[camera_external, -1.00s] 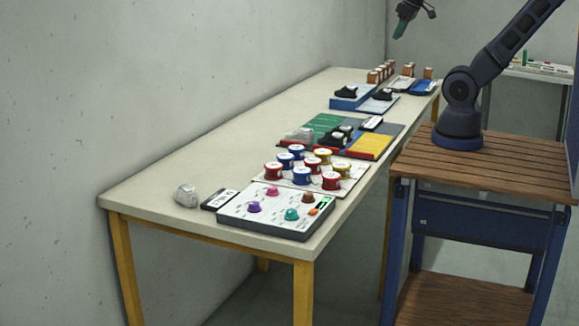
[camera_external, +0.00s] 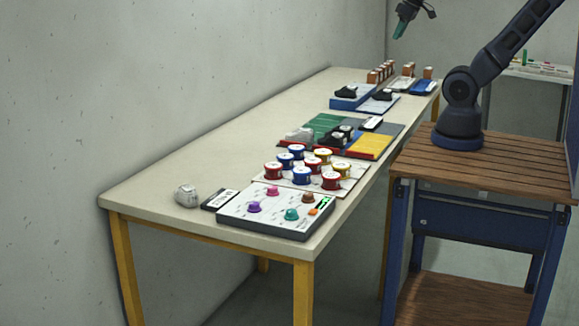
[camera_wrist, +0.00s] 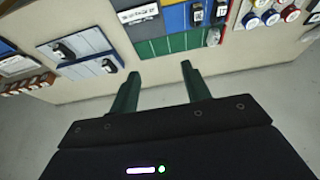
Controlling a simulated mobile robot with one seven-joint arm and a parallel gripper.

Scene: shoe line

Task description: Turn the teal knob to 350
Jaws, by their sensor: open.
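The teal knob (camera_external: 291,214) sits on the front edge side of a light grey control panel (camera_external: 262,226) at the near end of the table. Purple, pink and brown knobs share the panel, with an orange piece near its right edge. The knob's pointer and scale are too small to read. My gripper (camera_external: 401,29) is high above the far end of the table, well away from the panel. In the wrist view my gripper (camera_wrist: 160,76) has its two green fingers apart with nothing between them. The panel is not visible in the wrist view.
Behind the panel stand several red, blue and yellow spools (camera_external: 302,176). Farther back are coloured trays (camera_external: 370,146) with dark items, then small brown boxes (camera_external: 382,72). A dark label plate (camera_external: 220,199) and a grey lump (camera_external: 186,195) lie left of the panel. The table's left side is clear.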

